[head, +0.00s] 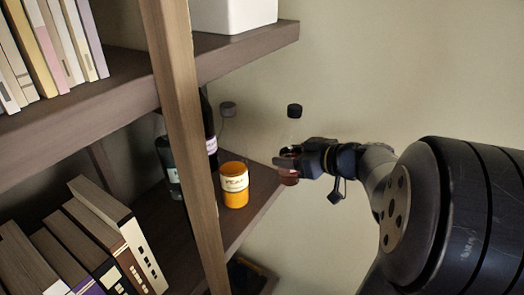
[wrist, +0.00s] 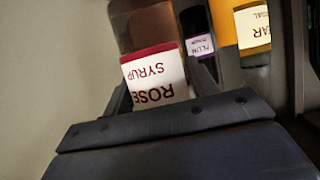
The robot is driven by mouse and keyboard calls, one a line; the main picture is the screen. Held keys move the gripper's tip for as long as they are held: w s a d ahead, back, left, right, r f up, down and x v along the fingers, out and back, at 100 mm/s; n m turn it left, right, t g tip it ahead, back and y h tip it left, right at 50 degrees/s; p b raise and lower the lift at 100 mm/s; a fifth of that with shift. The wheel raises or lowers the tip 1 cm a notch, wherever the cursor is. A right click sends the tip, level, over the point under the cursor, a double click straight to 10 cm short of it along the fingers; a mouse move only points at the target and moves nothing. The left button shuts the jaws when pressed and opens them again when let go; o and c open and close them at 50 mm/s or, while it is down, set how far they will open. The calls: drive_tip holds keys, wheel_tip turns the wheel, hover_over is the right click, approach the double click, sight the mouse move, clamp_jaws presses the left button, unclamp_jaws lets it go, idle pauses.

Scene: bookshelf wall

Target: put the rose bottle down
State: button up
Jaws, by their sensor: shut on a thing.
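The rose bottle is clear with a black cap (head: 294,111) and dark red contents low down (head: 289,179). In the wrist view its white "ROSE SYRUP" label (wrist: 150,76) appears upside down. My gripper (head: 291,160) is shut around the lower part of the bottle, and its fingers hide much of it. The bottle is roughly upright at the right end of the middle shelf (head: 256,190). I cannot tell whether its base touches the shelf or hangs beside or above it. My gripper (wrist: 162,90) also shows in the wrist view.
An orange pear jar (head: 234,188) stands left of the rose bottle. A wooden post (head: 187,130) and the upper shelf (head: 248,50) bound the space.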

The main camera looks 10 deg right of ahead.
drive_tip(key=x, duration=0.6)
drive_tip(key=r+x, duration=0.1)
drive_tip(key=x, duration=0.3)
drive_tip(key=shift+w+a, duration=0.1)
drive_tip(key=shift+w, duration=0.05)
drive_tip(key=shift+f, duration=0.3)
drive_tip(key=shift+f, duration=0.15)
drive_tip(key=o, duration=1.4)
